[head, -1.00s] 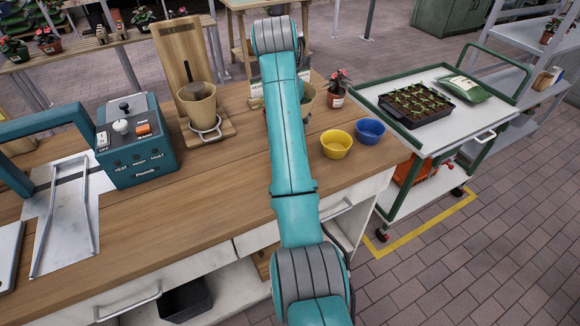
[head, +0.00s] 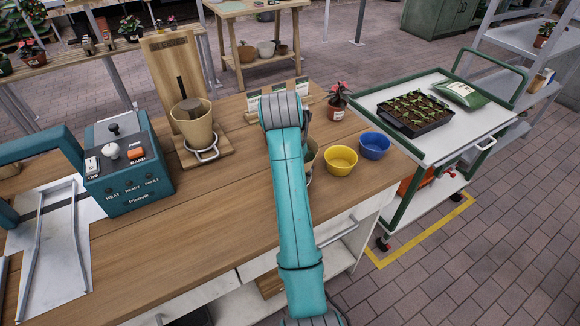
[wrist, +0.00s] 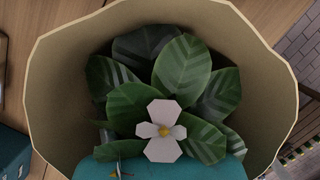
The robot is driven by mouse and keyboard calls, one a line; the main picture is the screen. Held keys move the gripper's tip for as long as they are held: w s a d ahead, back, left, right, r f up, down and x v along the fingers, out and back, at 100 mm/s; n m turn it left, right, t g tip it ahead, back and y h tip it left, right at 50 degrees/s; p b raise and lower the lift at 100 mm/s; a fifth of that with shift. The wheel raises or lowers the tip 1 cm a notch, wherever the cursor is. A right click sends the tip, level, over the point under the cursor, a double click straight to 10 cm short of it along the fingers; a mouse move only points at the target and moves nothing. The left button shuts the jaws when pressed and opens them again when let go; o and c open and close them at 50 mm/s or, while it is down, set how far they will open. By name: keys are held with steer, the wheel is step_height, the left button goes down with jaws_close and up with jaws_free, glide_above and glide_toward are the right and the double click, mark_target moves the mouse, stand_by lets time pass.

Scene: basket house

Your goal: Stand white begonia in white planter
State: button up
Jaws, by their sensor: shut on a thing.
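The white begonia (wrist: 162,130) shows in the wrist view, with dark green leaves and a pale flower with a yellow centre. The teal part of my gripper (wrist: 160,168) covers the near leaves and the near rim. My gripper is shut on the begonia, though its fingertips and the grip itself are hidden. In the head view a sliver of a tan pot (head: 313,155) shows beside my arm, which hides the rest. Whether the begonia's base touches the planter's floor cannot be seen.
Yellow (head: 341,160) and blue (head: 374,146) pots stand close right of my arm. A red-flowered pot (head: 337,108) stands behind them. The bench between is clear.

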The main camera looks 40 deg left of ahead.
steer(key=shift+d+f, duration=0.15)
steer(key=shift+f, duration=0.6)
steer(key=shift+c, duration=1.3)
steer(key=shift+s+f, duration=0.2)
steer(key=shift+f, duration=0.35)
steer(key=o, duration=1.6)
steer(key=shift+f, duration=0.15)
steer(key=shift+o, duration=0.2)
